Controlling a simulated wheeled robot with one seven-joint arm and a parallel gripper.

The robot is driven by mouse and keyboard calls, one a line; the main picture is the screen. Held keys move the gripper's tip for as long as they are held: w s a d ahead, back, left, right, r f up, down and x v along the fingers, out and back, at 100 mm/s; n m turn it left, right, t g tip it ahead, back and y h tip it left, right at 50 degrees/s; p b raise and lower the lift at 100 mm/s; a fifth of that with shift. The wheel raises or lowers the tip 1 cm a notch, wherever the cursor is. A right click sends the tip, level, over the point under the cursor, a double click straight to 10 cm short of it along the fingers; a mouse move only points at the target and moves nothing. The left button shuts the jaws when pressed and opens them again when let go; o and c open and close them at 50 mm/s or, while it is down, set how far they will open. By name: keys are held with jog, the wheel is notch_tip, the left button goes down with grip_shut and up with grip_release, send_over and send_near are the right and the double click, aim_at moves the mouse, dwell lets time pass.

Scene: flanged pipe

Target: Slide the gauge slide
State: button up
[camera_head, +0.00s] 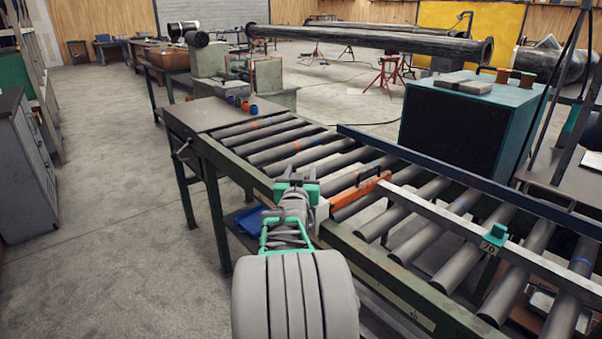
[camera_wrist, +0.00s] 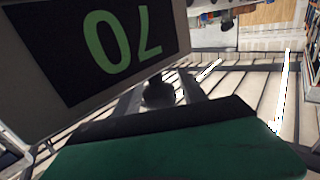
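A green block (camera_head: 495,234) sits on the pale metal rail (camera_head: 440,213) over the rollers; it looks like the gauge slide. A small plate (camera_head: 488,247) beside it seems to read 70. My gripper (camera_head: 297,187), with green pads, is well left of this block, by the near edge of the conveyor and apart from the block. In the wrist view, a black panel with green digits (camera_wrist: 122,42), upside down and seeming to read 70, fills the upper left. A green part (camera_wrist: 180,155) crosses the bottom. My finger opening is not clear.
The roller conveyor (camera_head: 290,148) runs diagonally, with a blue rail (camera_head: 450,168) behind. A teal cabinet (camera_head: 470,120) stands beyond. The floor at left is clear.

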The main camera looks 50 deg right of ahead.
grip_shut()
dwell(0.3)
dwell(0.9)
